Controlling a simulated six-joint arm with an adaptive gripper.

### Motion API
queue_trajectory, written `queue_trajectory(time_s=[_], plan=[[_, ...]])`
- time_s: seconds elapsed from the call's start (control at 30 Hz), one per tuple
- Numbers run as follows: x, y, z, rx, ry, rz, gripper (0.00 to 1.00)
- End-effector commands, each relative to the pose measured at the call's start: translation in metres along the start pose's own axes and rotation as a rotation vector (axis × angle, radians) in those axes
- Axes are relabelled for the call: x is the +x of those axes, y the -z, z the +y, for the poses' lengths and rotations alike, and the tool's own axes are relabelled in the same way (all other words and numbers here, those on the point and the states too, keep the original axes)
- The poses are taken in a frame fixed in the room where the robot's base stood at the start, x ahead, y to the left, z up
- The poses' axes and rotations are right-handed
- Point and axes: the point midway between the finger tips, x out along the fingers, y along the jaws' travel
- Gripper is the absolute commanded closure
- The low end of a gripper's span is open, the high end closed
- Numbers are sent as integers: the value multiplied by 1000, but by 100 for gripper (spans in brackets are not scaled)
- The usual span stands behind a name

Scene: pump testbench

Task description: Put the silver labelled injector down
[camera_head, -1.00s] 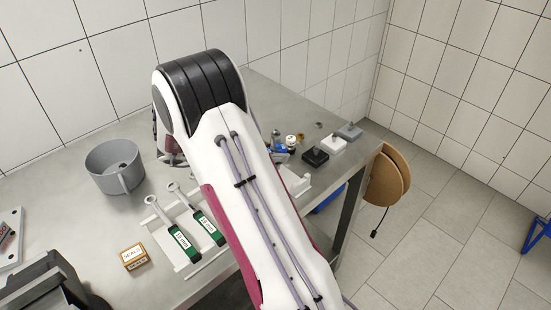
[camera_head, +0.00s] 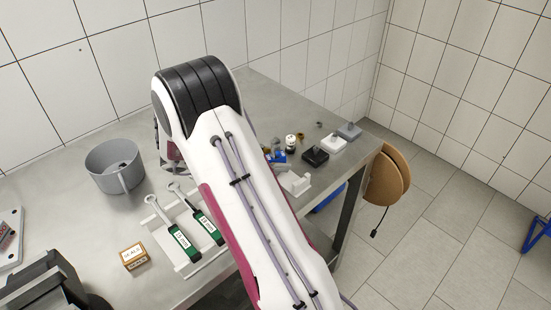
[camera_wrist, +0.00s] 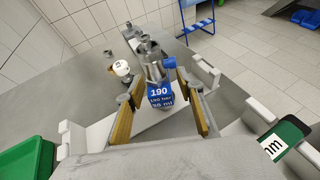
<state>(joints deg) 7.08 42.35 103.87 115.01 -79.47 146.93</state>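The silver injector (camera_wrist: 158,72) shows in the wrist view, upright or nearly so, with a blue "190 bar" label and a blue side connector. My gripper (camera_wrist: 156,88) has its two tan-padded fingers on either side of it, with visible gaps to both sides of the label, so it looks open. Whether the injector's foot rests on the pale surface below is hard to tell. In the head view a small blue and grey part, probably the injector (camera_head: 277,156), shows beside my arm, which hides my gripper there.
Black (camera_head: 315,157), white (camera_head: 333,144) and grey (camera_head: 349,131) blocks stand right. A white bottle (camera_head: 291,143) is near the injector. Two green-handled wrenches (camera_head: 183,243) lie on a white rack left of my arm, near a grey pot (camera_head: 113,180) and a seals box (camera_head: 134,257).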

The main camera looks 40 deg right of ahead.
Motion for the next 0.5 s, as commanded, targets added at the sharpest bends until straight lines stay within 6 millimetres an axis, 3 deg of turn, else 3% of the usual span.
queue_trajectory(time_s=[0.33,0.5], plan=[[-1,-3,0,1,0,0,63],[-14,-2,1,2,-2,1,63]])
